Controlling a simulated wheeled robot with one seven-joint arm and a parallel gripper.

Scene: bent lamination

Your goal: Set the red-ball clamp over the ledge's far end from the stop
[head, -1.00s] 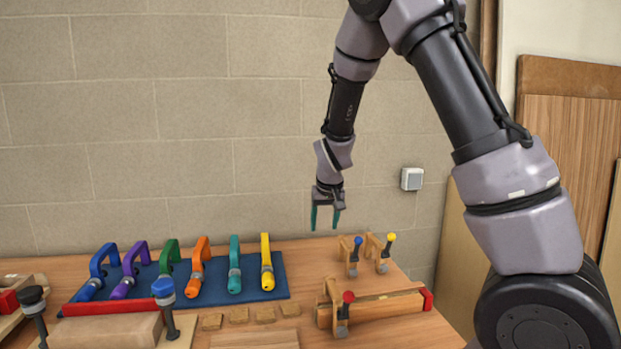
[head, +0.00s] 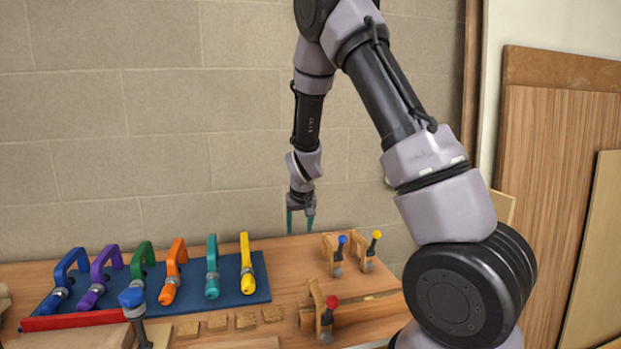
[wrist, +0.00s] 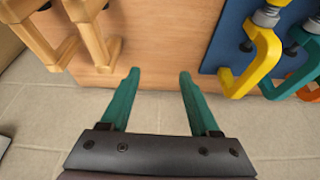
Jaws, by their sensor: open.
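The red-ball clamp (head: 325,312), a wooden clamp with a red ball on a dark screw, is upright at the left end of the wooden ledge (head: 368,309). I cannot tell how its jaw meets the ledge. The red stop at the ledge's right end is hidden behind my arm. My gripper (head: 300,222) is open and empty, pointing down above the back of the table, behind and above the red-ball clamp. In the wrist view its teal fingers (wrist: 159,80) are apart with nothing between them.
Blue-ball (head: 337,256) and yellow-ball (head: 369,250) clamps stand behind the ledge. A blue mat (head: 227,291) with several coloured clamps lies left. Small wooden blocks (head: 217,322) lie in front of it. A blue-topped post (head: 133,302) stands front left. A wall is behind.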

